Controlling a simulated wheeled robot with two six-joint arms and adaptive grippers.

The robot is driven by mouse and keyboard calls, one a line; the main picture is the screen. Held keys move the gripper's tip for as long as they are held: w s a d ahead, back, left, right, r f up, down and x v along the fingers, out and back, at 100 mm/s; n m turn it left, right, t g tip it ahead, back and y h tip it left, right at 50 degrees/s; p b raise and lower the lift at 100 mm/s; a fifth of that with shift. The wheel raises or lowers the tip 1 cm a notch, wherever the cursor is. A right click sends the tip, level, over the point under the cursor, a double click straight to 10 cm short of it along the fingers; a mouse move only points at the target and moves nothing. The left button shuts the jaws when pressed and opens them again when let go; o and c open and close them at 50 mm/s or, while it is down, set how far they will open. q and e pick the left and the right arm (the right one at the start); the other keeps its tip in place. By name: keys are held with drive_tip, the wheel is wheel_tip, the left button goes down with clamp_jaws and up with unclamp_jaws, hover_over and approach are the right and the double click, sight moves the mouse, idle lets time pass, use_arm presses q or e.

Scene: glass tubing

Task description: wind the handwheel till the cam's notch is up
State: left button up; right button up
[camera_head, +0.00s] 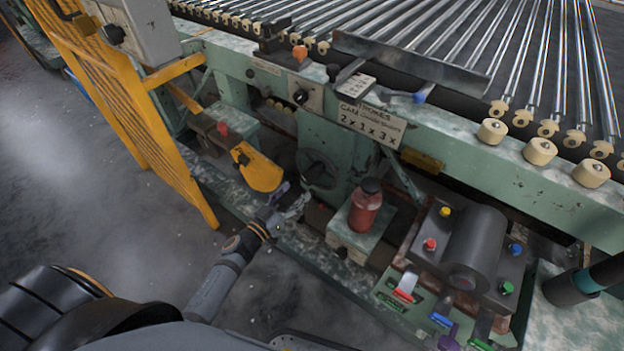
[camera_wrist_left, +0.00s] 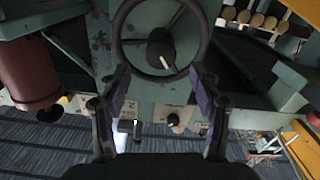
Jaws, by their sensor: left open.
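The dark handwheel (camera_head: 314,172) is on the green machine frame, below the lettered sign. It also shows in the left wrist view (camera_wrist_left: 116,36) as a round rim with a dark hub (camera_wrist_left: 158,48) and a pale pointed piece at its middle. My left gripper (camera_head: 291,205) is just in front of the wheel and to its lower left. In the left wrist view its two purple-padded fingers (camera_wrist_left: 160,84) are spread either side of the lower rim and do not close on it. I cannot make out the cam's notch. My right gripper does not show.
A yellow guard piece (camera_head: 258,170) stands left of the wheel. A red bottle (camera_head: 366,203) stands on a block to its right. A sign (camera_head: 371,122) hangs above. Metal rollers fill the top. A yellow fence (camera_head: 130,105) is at the left, with clear floor before it.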

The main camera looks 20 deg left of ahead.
sight(306, 181)
use_arm(q)
drive_tip(key=x, duration=0.8)
drive_tip(key=shift+f+b, duration=0.1)
drive_tip(key=shift+b, duration=0.2)
drive_tip(key=shift+c, duration=0.3)
clamp_jaws()
